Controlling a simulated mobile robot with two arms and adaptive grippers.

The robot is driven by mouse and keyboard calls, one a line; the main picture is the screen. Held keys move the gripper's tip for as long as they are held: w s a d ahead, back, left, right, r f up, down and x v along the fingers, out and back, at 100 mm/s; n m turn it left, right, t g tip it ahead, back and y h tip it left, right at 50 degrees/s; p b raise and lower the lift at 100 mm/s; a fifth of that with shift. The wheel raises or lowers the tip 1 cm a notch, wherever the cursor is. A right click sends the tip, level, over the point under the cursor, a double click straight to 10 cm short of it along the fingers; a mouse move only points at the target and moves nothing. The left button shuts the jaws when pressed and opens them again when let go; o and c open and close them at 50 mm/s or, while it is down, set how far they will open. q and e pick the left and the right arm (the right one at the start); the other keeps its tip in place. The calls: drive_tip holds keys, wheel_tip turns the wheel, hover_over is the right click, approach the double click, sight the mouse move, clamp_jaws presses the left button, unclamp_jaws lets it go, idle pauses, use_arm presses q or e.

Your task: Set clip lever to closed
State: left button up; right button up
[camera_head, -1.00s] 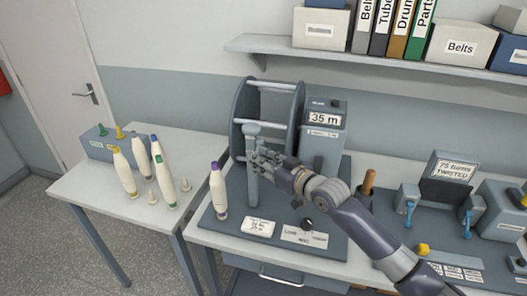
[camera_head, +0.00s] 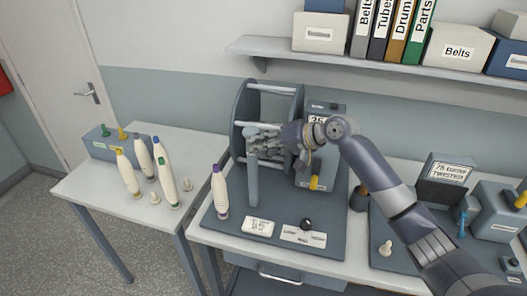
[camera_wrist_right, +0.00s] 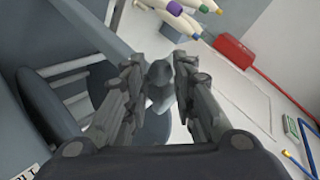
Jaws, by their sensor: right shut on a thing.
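My right gripper (camera_head: 262,142) is at the top of the grey upright post (camera_head: 253,185), in front of the drum frame (camera_head: 238,112). In the right wrist view, its fingers (camera_wrist_right: 160,88) are shut on a grey knob-like piece (camera_wrist_right: 158,75). This piece seems to be the clip lever's grip, but the fingers hide much of it and I cannot tell its exact setting. My left gripper is not in view.
A purple-topped bobbin (camera_head: 219,192) stands left of the post. The meter box (camera_head: 326,108) is right of the drum, partly behind my arm. Several bobbins stand on the left table (camera_head: 95,190). A shelf (camera_head: 285,46) hangs above.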

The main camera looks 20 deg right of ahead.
drive_tip(key=shift+w+d+r+m+g+y, duration=0.15)
drive_tip(key=shift+w+r+m+g+y, duration=0.3)
drive_tip(key=shift+m+g, duration=0.2)
drive_tip(key=shift+s+r, duration=0.1)
clamp_jaws()
drive_tip(key=o, duration=1)
unclamp_jaws()
drive_tip(key=shift+o, duration=0.2)
drive_tip(key=shift+w, duration=0.2)
